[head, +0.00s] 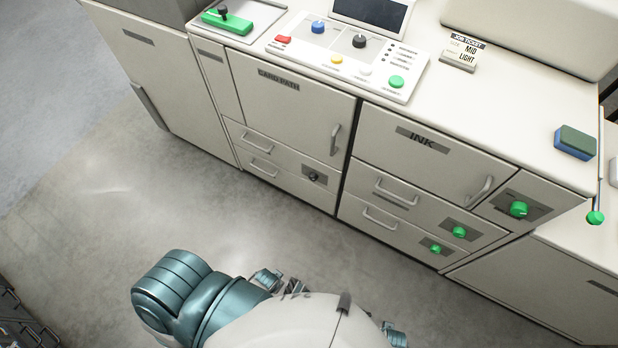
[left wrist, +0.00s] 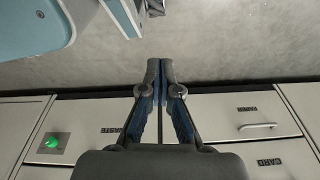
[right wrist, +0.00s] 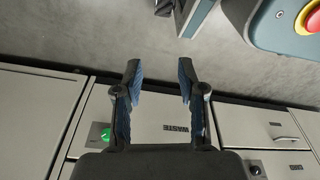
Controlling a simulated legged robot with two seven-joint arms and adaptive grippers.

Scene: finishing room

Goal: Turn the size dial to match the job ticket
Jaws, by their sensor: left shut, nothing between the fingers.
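The control panel (head: 345,60) lies on the counter top in the head view. It carries a blue dial (head: 319,27) and a black dial (head: 359,41); their small labels and pointer settings are too small to read. The job ticket (head: 462,54) stands to the right of the panel and reads size MID, with LIGHT on the line below. My left gripper (left wrist: 160,68) is shut and empty in the left wrist view, its fingertips together in front of the cabinet fronts. My right gripper (right wrist: 157,76) is open and empty in the right wrist view. Both are away from the panel.
The panel also has a red button (head: 283,39), yellow button (head: 336,60), white button (head: 365,71) and green button (head: 397,81). A sponge block (head: 575,142) sits at right. Green knobs (head: 519,209) stick out of the cabinet fronts.

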